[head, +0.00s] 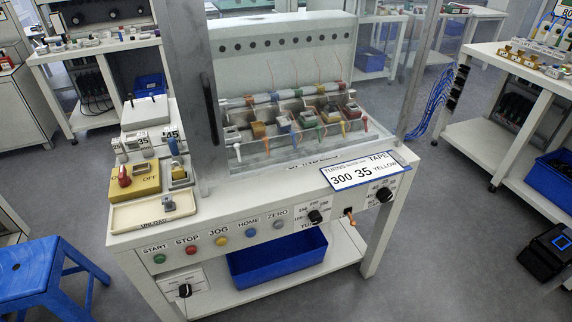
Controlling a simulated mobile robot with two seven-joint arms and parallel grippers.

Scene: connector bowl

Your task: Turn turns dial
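The turns dial (315,216) is a black knob on the front panel of the white machine, right of the ZERO button. Numbers are printed around it, with a partly readable label below that starts with "TU". I cannot tell exactly which number it points at. A blue-edged card (366,171) on the machine's top front reads "TURNS", "TAPE", "300 35 YELLOW". Neither of my grippers is in view.
A second black knob (384,194) is to the right, with an orange-tipped lever (350,216) between. A third knob (185,290) is low left. Coloured buttons (221,241) line the panel. A blue bin (278,258) is below; a blue stool (45,278) stands left.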

